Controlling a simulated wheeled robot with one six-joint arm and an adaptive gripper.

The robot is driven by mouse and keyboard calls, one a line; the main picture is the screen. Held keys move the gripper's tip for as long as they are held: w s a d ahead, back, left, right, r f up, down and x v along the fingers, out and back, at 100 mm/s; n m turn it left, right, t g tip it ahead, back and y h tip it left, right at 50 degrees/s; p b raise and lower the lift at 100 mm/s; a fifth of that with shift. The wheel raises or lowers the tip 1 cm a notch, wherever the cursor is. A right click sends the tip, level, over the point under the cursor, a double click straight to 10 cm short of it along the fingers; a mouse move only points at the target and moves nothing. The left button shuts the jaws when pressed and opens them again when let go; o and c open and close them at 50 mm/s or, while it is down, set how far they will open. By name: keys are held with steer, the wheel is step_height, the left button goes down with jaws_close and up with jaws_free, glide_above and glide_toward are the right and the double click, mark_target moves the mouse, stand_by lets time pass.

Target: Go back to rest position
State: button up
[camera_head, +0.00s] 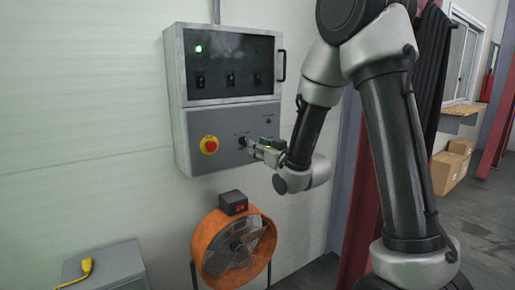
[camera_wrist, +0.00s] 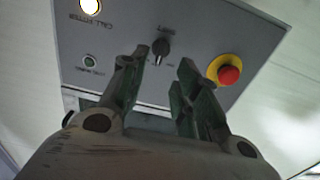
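My gripper (camera_head: 250,148) is at the front of the grey control panel (camera_head: 215,120), close to a black rotary knob (camera_head: 242,141). In the wrist view my gripper (camera_wrist: 163,62) has its two fingers apart with nothing between them. The black knob (camera_wrist: 160,48) shows just beyond the gap between the fingertips, apart from them as far as I can tell. A red emergency button on a yellow ring (camera_wrist: 229,75) is to the right of the fingers. My arm reaches in from the right in the head view.
An orange fan (camera_head: 236,245) stands below the panel. A lit button (camera_wrist: 90,6) and a smaller button (camera_wrist: 90,61) are left of the fingers. A grey box (camera_head: 108,268) with a yellow plug is at lower left. A red column (camera_head: 365,190) stands behind my arm; cardboard boxes (camera_head: 447,172) are at right.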

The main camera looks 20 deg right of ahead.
step_height(320, 180, down, 11)
steer(key=s+d+g+h, duration=0.2)
steer(key=s+g, duration=0.1)
steer(key=g, duration=0.2)
steer(key=s+d+f+m+g+h, duration=0.1)
steer(key=s+d+f+g, duration=0.1)
steer(key=s, duration=0.2)
steer(key=s+d+f+g+h, duration=0.1)
steer(key=s+d+f+g, duration=0.1)
steer(key=s+g, duration=0.1)
steer(key=s+d+r+m+g, duration=0.1)
steer(key=s+d+r, duration=0.1)
steer(key=s+r, duration=0.3)
steer(key=s+d+r+g+h, duration=0.1)
steer(key=s+r, duration=0.4)
steer(key=s, duration=0.7)
steer(key=s+d+r+m+g, duration=0.1)
steer(key=s+d+r, duration=0.2)
steer(key=s+r, duration=0.3)
steer(key=shift+s+d+m+h, duration=0.15)
steer(key=shift+s+m+h, duration=0.15)
steer(key=shift+s, duration=1.55)
